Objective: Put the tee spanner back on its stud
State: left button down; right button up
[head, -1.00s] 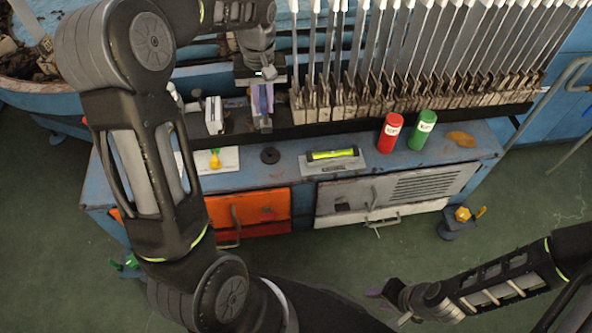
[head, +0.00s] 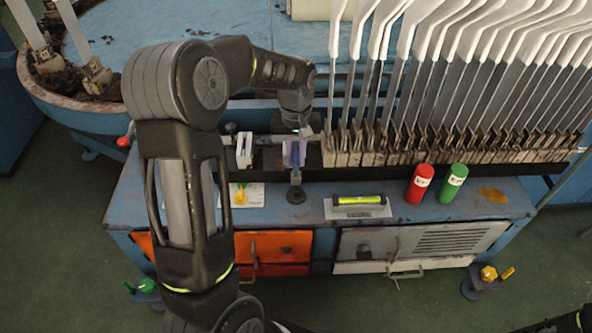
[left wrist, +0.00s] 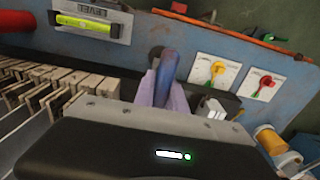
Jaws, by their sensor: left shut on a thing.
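My left gripper (head: 294,153) is shut on the tee spanner, over the front part of the blue bench. In the left wrist view, the gripper's pale purple fingers (left wrist: 162,97) close around the spanner's blue part (left wrist: 168,64). In the head view, the spanner's dark lower part (head: 296,178) points down at a round black base (head: 296,195) on the bench top. The base also shows in the left wrist view (left wrist: 155,52), partly behind the spanner. I cannot tell whether they touch, and no separate stud is clear. My right gripper is out of view.
A spirit level (head: 359,201), a red bottle (head: 419,184) and a green bottle (head: 452,184) stand right of the base. A white card with a yellow key (head: 241,196) lies left. A row of upright metal boards (head: 440,100) stands behind on the right.

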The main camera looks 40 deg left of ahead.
aim_at(296, 176)
pick_arm(q)
jog(key=shift+f+b, duration=0.6)
jog(key=shift+f, duration=1.85)
jog(key=shift+f, duration=0.15)
jog(key=shift+f+b, duration=0.3)
jog(key=shift+f, duration=0.2)
jog(key=c, duration=1.4)
grip_release()
jog(key=shift+o, duration=0.2)
jog(key=shift+r, duration=0.1)
notch_tip(296, 176, up, 13)
jog(key=p, duration=0.3)
